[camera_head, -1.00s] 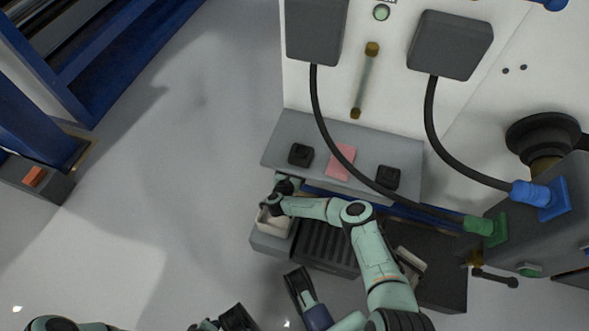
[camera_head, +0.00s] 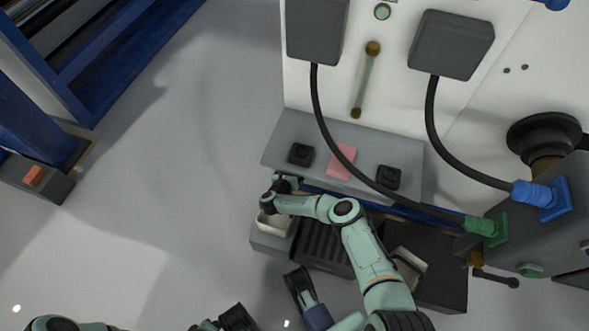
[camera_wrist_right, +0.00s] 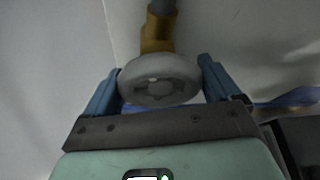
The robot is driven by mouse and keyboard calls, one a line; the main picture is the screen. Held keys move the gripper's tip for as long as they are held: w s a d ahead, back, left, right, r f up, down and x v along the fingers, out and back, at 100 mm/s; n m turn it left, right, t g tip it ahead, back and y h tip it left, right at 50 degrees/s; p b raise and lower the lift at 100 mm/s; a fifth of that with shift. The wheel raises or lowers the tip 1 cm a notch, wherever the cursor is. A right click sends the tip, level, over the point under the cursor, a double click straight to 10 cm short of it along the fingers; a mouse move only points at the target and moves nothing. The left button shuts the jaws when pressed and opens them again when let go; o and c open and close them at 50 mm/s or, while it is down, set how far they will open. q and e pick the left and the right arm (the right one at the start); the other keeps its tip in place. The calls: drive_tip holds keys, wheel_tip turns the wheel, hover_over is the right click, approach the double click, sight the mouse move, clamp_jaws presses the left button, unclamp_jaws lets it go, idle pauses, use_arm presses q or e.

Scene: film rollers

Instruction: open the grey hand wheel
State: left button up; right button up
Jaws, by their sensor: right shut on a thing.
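The grey hand wheel (camera_wrist_right: 160,82) is a round disc with a recessed hub, on a brass-coloured stem (camera_wrist_right: 158,30) in the right wrist view. My right gripper (camera_wrist_right: 159,68) has one blue finger on each side of the rim and is shut on it. In the head view my right arm (camera_head: 375,262) reaches up and left to the low grey console. There its wrist (camera_head: 272,200) is at the console's left end, and the wheel and fingers are hidden.
The grey console top (camera_head: 275,150) carries two black knobs and a pink pad (camera_head: 341,162). Black cables (camera_head: 326,132) hang in front of the white cabinet (camera_head: 400,110). A white container (camera_head: 270,226) is below my right wrist. Open floor lies to the left.

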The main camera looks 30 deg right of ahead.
drive_tip(key=o, duration=0.8)
drive_tip(key=shift+s+f, duration=0.1)
use_arm(q)
drive_tip(key=shift+r, duration=0.1)
use_arm(e)
drive_tip(key=shift+a, duration=0.15)
drive_tip(key=shift+s+a+r, duration=0.15)
drive_tip(key=shift+a+r, duration=0.05)
drive_tip(key=shift+r, duration=0.05)
use_arm(q)
drive_tip(key=w+r+t+p, duration=0.2)
drive_tip(key=w+r+p, duration=0.1)
drive_tip(key=w+r, duration=0.1)
drive_tip(key=shift+m+g+h, duration=0.3)
drive_tip(key=shift+g+h, duration=0.1)
drive_tip(key=shift+g, duration=0.4)
drive_tip(key=shift+s+d+r+p, duration=0.55)
drive_tip(key=shift+s+d+r, duration=0.25)
drive_tip(key=shift+s, duration=0.2)
drive_tip(key=shift+s+d+r+p, duration=0.55)
drive_tip(key=shift+s+d+r, duration=0.2)
drive_tip(key=shift+s, duration=0.2)
use_arm(e)
drive_tip(key=shift+v, duration=6.3)
